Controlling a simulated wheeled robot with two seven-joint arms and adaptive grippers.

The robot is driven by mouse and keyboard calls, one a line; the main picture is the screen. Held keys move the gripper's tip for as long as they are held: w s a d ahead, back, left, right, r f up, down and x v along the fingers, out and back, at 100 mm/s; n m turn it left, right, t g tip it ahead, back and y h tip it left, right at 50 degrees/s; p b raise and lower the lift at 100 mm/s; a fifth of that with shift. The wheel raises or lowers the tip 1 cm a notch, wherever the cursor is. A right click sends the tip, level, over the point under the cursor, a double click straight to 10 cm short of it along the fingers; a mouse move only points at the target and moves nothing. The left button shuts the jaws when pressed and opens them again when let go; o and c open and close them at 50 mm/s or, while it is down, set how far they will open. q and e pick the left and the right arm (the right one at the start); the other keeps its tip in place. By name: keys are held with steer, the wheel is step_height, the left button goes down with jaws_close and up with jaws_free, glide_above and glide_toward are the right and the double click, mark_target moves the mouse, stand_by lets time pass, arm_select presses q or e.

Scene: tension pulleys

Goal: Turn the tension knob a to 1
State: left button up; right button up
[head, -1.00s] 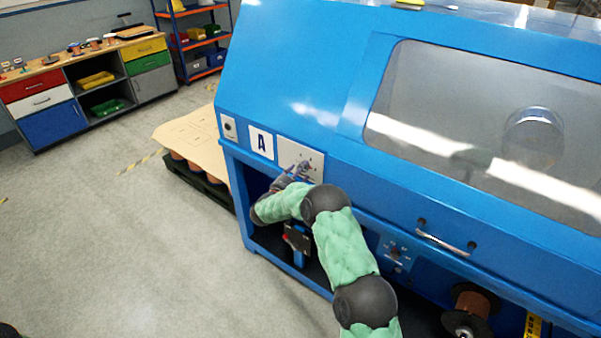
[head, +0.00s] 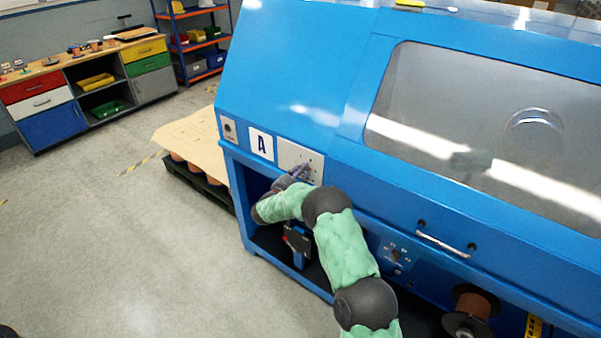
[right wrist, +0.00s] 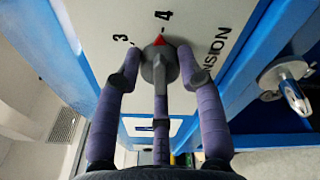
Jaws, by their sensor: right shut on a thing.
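In the head view my right gripper (head: 299,169) is at the plate and mostly hides the knob. The 1 mark cannot be made out. My left gripper is out of view.
The blue machine (head: 285,75) fills the right side, with a window and a door handle (head: 446,242). A second knob panel (head: 397,253) and a copper spool (head: 472,312) are lower right. Open floor lies left.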

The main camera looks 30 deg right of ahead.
steer(key=n, duration=0.4)
steer(key=shift+g, duration=0.3)
steer(key=n+p, duration=0.1)
steer(key=n, duration=0.3)
steer(key=shift+g+p, duration=0.3)
steer(key=shift+p, duration=0.1)
steer(key=n+g+p, duration=0.1)
steer(key=n+p, duration=0.1)
steer(key=n, duration=0.3)
steer(key=shift+r, duration=0.1)
steer(key=n+p, duration=0.1)
steer(key=n, duration=0.3)
steer(key=shift+w+g+p, duration=0.1)
steer(key=shift+g+p, duration=0.2)
steer(key=shift+g, duration=0.1)
steer(key=n, duration=0.3)
steer(key=shift+n+g+p, duration=0.3)
steer(key=shift+p, duration=0.1)
steer(key=n, duration=0.4)
steer(key=shift+w+h, duration=0.1)
steer(key=shift+h, duration=0.2)
steer(key=n, duration=0.5)
steer(key=shift+a+g+h+p, duration=0.1)
steer(key=shift+g+h+p, duration=0.2)
steer(key=shift+g+h, duration=0.1)
steer(key=shift+n, duration=1.5)
